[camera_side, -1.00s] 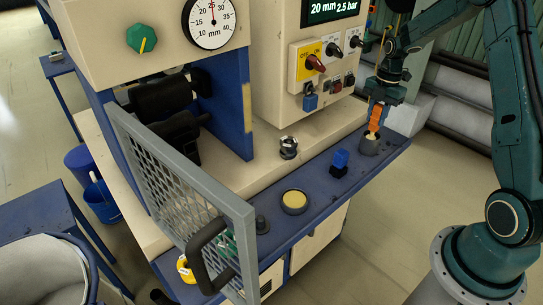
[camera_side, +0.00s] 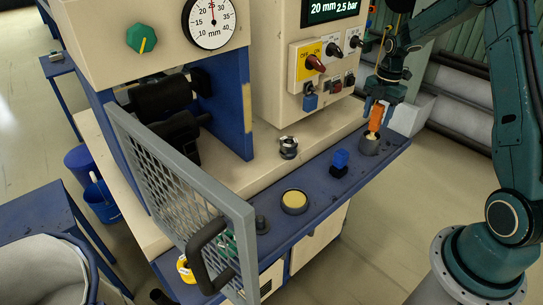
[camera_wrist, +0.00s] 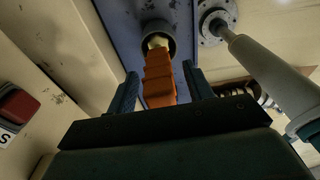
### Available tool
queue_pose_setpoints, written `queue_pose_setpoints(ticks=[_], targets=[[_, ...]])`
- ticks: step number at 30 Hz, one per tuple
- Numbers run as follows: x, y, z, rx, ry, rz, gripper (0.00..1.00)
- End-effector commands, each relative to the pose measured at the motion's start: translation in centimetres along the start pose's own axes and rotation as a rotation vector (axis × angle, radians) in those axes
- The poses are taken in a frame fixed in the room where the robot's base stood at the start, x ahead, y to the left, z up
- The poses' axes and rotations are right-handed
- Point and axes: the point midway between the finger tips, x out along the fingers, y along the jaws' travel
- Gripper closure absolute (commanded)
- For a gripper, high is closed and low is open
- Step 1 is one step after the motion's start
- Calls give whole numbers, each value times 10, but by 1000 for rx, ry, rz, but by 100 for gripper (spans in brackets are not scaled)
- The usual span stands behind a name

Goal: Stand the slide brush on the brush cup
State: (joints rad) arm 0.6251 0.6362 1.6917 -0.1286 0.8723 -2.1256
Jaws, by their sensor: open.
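The slide brush (camera_side: 376,118) has an orange handle and a pale lower end. It stands close to upright, pale end down, in the mouth of the dark grey brush cup (camera_side: 369,147), near the right end of the blue ledge. The wrist view shows the brush (camera_wrist: 160,80) running into the round cup (camera_wrist: 157,30). My gripper (camera_side: 380,97) is just above the cup, at the handle's upper end. In the wrist view my gripper (camera_wrist: 160,75) has its two fingers apart, one on each side of the handle, with gaps visible. How deep the brush sits is hidden.
On the blue ledge (camera_side: 322,208) stand a blue-and-black block (camera_side: 339,163), a yellow-topped round pad (camera_side: 294,202) and a dark knob (camera_side: 262,224). A metal fitting (camera_side: 289,147) is behind them. A mesh guard (camera_side: 190,190) stands at left; the control panel (camera_side: 318,62) rises behind.

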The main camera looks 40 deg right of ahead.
Motion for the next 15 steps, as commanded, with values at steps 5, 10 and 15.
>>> queue_pose_setpoints(ticks=[5,10,15], targets=[[-5,0,0,0,0,0,49],[-10,0,0,1,0,1,49],[-16,0,0,1,-1,2,49]])
